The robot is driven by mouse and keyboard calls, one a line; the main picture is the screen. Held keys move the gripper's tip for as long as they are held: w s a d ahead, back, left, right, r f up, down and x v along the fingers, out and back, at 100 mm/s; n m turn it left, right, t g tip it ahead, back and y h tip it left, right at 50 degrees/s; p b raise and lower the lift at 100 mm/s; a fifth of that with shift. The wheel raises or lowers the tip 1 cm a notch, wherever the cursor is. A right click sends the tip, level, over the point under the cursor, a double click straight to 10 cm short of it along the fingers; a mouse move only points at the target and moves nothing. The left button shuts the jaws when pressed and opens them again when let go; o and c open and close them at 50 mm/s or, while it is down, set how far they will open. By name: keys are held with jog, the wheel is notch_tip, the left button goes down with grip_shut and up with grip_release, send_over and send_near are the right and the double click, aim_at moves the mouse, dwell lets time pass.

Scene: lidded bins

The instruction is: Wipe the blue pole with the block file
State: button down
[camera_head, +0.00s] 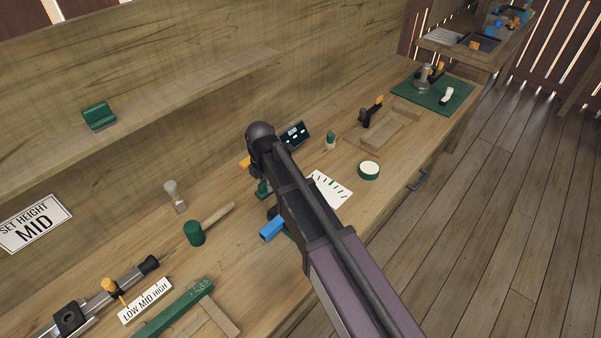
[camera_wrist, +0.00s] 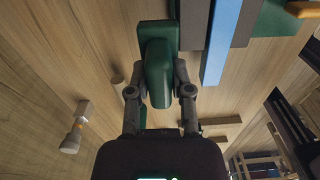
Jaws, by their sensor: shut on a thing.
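The blue pole (camera_wrist: 222,40) is a square blue bar at the upper right in the wrist view, beside a dark grey bar (camera_wrist: 192,22). Its blue end (camera_head: 272,229) shows left of my arm in the head view. My gripper (camera_wrist: 160,92) is shut on a dark green block (camera_wrist: 157,65), which appears to be the block file. The block lies left of the blue pole, with a gap between them in the wrist picture. In the head view my arm hides much of the gripper; a green part (camera_head: 263,188) shows beside it.
A green mallet (camera_head: 195,233) and a small upright pale tool (camera_head: 175,196) are on the bench to the left. A green holder (camera_head: 98,115) sits on the shelf.

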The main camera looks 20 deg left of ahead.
jog(key=w+d+r+p, duration=0.1)
jog(key=d+r+p, duration=0.1)
jog(key=d, duration=0.3)
jog(key=w+d+r+p, duration=0.2)
jog(key=d, duration=0.3)
jog(key=shift+w+n, duration=0.25)
jog(key=shift+n, duration=0.05)
jog(key=shift+f, duration=0.15)
